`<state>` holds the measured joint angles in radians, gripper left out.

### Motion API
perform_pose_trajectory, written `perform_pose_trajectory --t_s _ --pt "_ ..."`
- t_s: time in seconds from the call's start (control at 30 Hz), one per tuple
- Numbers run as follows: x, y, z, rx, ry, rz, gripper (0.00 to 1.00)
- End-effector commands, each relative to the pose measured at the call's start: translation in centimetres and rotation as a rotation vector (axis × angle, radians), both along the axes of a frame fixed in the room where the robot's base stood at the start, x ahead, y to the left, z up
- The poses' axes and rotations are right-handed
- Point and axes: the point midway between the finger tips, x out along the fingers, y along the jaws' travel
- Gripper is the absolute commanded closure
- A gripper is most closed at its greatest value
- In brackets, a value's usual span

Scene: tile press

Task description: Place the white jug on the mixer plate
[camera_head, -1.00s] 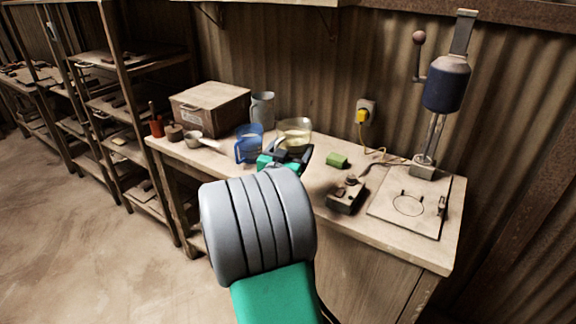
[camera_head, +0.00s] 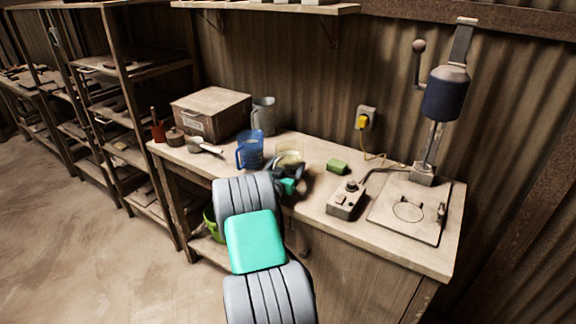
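A clear, whitish jug (camera_head: 289,152) stands on the bench just behind my gripper (camera_head: 287,172), which hides its lower part. It seems the closest match to the white jug, though a pale grey jug (camera_head: 263,116) stands farther back. My gripper is low over the bench. Its fingers are small, dark and partly hidden by my arm, so I cannot tell whether they are open or shut, or touching the jug. The mixer plate (camera_head: 385,215) is the flat pale board at the bench's right, with a circle marked on it. It is empty.
A blue jug (camera_head: 250,150) stands just left of the clear jug. A green block (camera_head: 337,167) and a control box (camera_head: 346,199) lie between the jugs and the plate. The mixer head (camera_head: 445,92) hangs above the plate's back. A wooden box (camera_head: 210,113) stands at back left.

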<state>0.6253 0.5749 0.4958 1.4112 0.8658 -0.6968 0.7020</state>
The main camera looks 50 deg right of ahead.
Motion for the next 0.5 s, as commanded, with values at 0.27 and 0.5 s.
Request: perform_pose_trajectory --t_s 0.27,0.5 --pt "0.05 -0.03 -0.01 -0.004 -0.003 0.0 0.91" --pt "-0.01 0.02 -0.23 0.001 0.0 0.0 0.04"
